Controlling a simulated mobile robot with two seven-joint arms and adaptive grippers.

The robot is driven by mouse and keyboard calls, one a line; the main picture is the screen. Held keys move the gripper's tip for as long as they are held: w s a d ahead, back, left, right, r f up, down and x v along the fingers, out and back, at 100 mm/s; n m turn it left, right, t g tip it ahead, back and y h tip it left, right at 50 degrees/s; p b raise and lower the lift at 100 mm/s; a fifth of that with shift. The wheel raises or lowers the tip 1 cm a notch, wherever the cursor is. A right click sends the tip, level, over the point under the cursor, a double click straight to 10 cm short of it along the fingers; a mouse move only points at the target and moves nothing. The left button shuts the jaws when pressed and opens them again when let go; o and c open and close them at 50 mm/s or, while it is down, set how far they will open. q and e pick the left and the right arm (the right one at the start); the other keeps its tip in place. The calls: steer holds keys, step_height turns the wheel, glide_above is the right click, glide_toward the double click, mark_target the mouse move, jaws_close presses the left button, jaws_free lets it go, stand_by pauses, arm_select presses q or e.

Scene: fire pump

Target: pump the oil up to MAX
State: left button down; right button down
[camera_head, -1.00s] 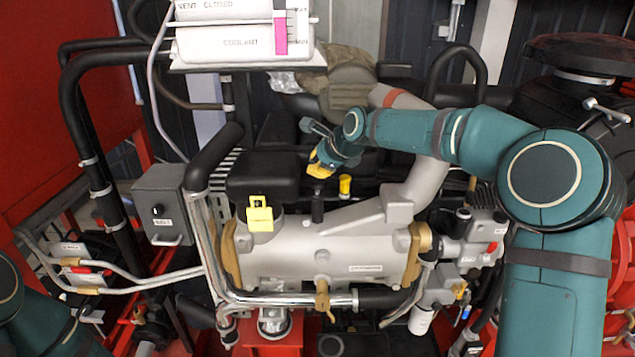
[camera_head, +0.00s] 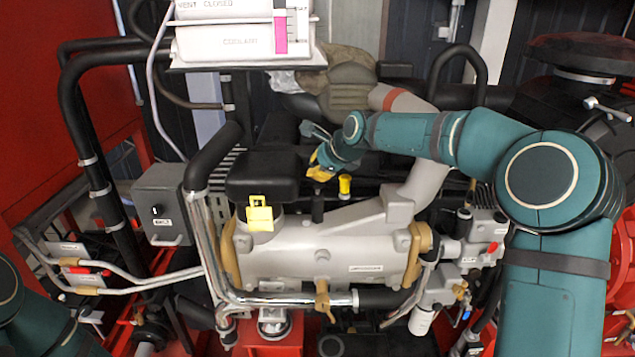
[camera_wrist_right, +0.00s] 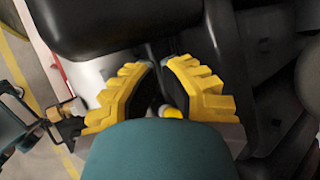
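My right gripper (camera_head: 318,173) has yellow fingers and hangs over the middle of the pump. In the right wrist view, its fingertips (camera_wrist_right: 161,65) are close together with a narrow dark gap, and nothing is clearly held. Just below it in the head view stands a short black post (camera_head: 318,207), apart from the fingers. A yellow cap (camera_head: 345,184) stands to the right of the post; a yellow piece (camera_wrist_right: 172,112) shows between the fingers. A level gauge (camera_head: 280,36) with a pink column is at the top. My left gripper is out of view.
A white coolant tank (camera_head: 225,42) is at the top. A black box-shaped cover (camera_head: 262,177) and a yellow tag (camera_head: 259,213) lie left of the post. The grey pump body (camera_head: 320,255) is in front. A grey switch box (camera_head: 160,205) and pipes crowd the left.

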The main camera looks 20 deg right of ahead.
steer(key=shift+f+b, duration=0.65)
steer(key=shift+f, duration=0.45)
stand_by(0.7)
steer(key=shift+r, duration=0.15)
stand_by(0.3)
steer(key=shift+r+p, duration=1.25)
steer(key=shift+r, duration=0.1)
steer(key=shift+r, duration=0.1)
step_height(320, 180, up, 5)
steer(key=p, duration=0.4)
stand_by(1.4)
